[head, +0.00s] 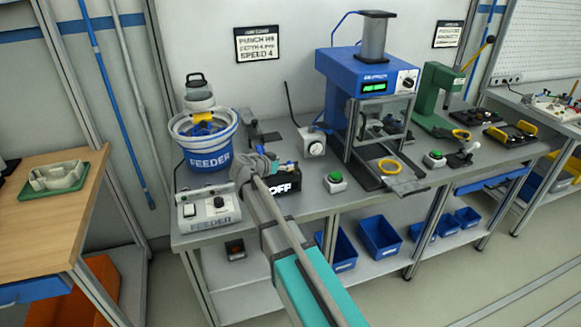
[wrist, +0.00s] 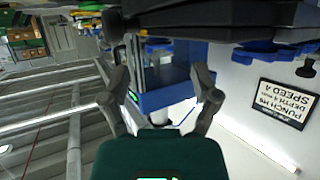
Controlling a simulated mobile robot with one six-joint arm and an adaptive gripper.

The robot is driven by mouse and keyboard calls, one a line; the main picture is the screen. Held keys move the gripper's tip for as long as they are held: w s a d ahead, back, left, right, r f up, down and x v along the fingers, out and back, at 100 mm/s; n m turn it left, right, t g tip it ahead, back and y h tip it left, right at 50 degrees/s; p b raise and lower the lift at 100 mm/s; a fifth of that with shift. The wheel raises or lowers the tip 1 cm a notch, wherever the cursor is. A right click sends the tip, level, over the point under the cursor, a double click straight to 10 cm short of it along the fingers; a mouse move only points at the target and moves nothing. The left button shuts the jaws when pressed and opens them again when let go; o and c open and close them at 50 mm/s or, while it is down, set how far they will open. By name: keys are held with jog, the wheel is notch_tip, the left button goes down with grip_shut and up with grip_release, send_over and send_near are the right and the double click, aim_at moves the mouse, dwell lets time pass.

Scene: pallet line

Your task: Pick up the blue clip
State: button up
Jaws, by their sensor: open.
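I cannot pick out the blue clip for certain. A small blue piece (head: 289,165) shows just right of my gripper, at the top of a black box marked OFF (head: 284,186); it is too small to tell what it is. My gripper (head: 258,164) is above the grey bench, between the feeder and the black box, and partly hides what is behind it. In the wrist view my gripper (wrist: 161,82) has its two fingers spread wide, with nothing held between them. The blue press body (wrist: 172,95) shows beyond the fingers, upside down.
A blue-and-white feeder bowl (head: 208,152) and its control box (head: 207,208) stand left of my gripper. Blue bins (head: 379,238) sit on the lower shelf.

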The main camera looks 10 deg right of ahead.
aim_at(290, 163)
jog(key=shift+b+x, duration=0.75)
jog(key=shift+x, duration=1.45)
jog(key=shift+s+f, duration=0.1)
jog(key=shift+f, duration=0.05)
jog(key=c, duration=0.9)
